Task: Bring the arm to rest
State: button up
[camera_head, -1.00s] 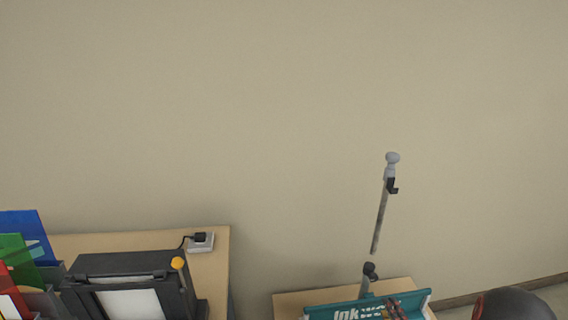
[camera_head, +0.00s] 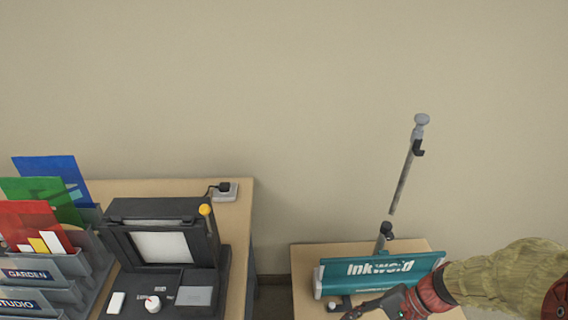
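My arm (camera_head: 500,280) reaches in from the right edge at the lower right. It wears an olive fabric sleeve with red parts at both ends. My gripper (camera_head: 362,309) is dark and points left, in front of the teal "Inkwold" box (camera_head: 350,283) on the small right-hand table (camera_head: 305,262). Its fingertips lie close to the picture's bottom edge, and I cannot tell whether they are open or shut. No held thing shows. I cannot tell whether the gripper touches the box or the table.
A tilted pole (camera_head: 403,180) rises behind the teal box. On the left table (camera_head: 238,215) stand a black laminator-like machine (camera_head: 165,212), a grey file rack (camera_head: 75,270) with coloured folders, and a plug block (camera_head: 226,191). A gap separates the tables. The wall above is bare.

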jog(key=s+d+r+n+t+h+p, duration=0.1)
jog(key=d+r+n+h, duration=0.25)
jog(key=r, duration=0.35)
jog(key=s+d+r+n+t+h+p, duration=0.1)
jog(key=d+r+n+h, duration=0.2)
jog(key=r, duration=0.4)
jog(key=a+r+n+t+h, duration=0.1)
jog(key=a+r, duration=0.4)
jog(key=r, duration=0.5)
jog(key=n+t, duration=0.1)
jog(key=t, duration=0.1)
jog(key=shift+s+r+t+p, duration=0.2)
jog(key=shift+t+p, duration=0.15)
jog(key=shift+t, duration=0.05)
jog(key=shift+a+n, duration=0.1)
jog(key=shift+n, duration=0.15)
